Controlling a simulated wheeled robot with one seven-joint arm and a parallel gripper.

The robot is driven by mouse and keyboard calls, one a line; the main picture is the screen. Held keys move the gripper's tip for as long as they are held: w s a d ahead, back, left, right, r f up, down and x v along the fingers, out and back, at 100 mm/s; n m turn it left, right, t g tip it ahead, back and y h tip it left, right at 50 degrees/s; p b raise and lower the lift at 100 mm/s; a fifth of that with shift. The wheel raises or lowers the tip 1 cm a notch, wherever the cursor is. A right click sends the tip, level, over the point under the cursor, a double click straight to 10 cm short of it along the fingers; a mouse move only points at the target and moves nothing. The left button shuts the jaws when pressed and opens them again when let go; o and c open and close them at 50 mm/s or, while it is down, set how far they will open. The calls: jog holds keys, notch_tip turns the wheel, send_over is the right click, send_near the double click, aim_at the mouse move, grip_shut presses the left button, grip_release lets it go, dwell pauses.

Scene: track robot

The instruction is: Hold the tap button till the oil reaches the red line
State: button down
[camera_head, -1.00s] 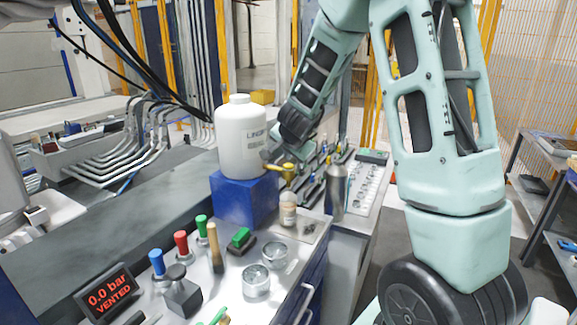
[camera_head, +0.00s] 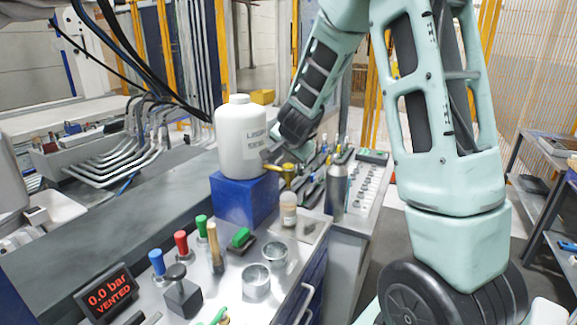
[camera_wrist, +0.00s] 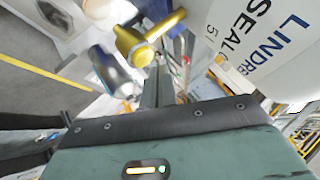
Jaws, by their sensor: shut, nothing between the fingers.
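A white oil jug (camera_head: 240,138) with printed lettering stands on a blue block (camera_head: 245,200). Its brass tap (camera_head: 287,170) juts from the right side, above a small bottle (camera_head: 288,212) on the bench. The bottle looks pale with some amber tint; its oil level and a red line are too small to make out. My gripper (camera_wrist: 165,85) is shut and empty, close to the tap (camera_wrist: 145,38) and the jug (camera_wrist: 275,40) in the wrist view. The head view mostly hides its fingertips. I cannot tell whether they touch the tap button.
A grey metal flask (camera_head: 336,190) stands right of the small bottle. Blue, red and green handled tools, a green block (camera_head: 240,237) and two metal tins (camera_head: 257,278) occupy the near bench. A display (camera_head: 108,295) reads 0.0 bar, vented.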

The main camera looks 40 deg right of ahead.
aim_at(289, 166)
jog(key=shift+f+b, duration=0.4)
jog(key=shift+f, duration=0.05)
jog(key=shift+f+b, duration=0.35)
jog(key=shift+f, duration=0.1)
dwell(0.7)
jog(key=shift+r, duration=0.1)
dwell(1.3)
jog(key=shift+r+p, duration=0.8)
jog(key=shift+p, duration=0.1)
notch_tip(289, 166, up, 5)
jog(key=p, duration=0.5)
jog(key=shift+r, duration=0.1)
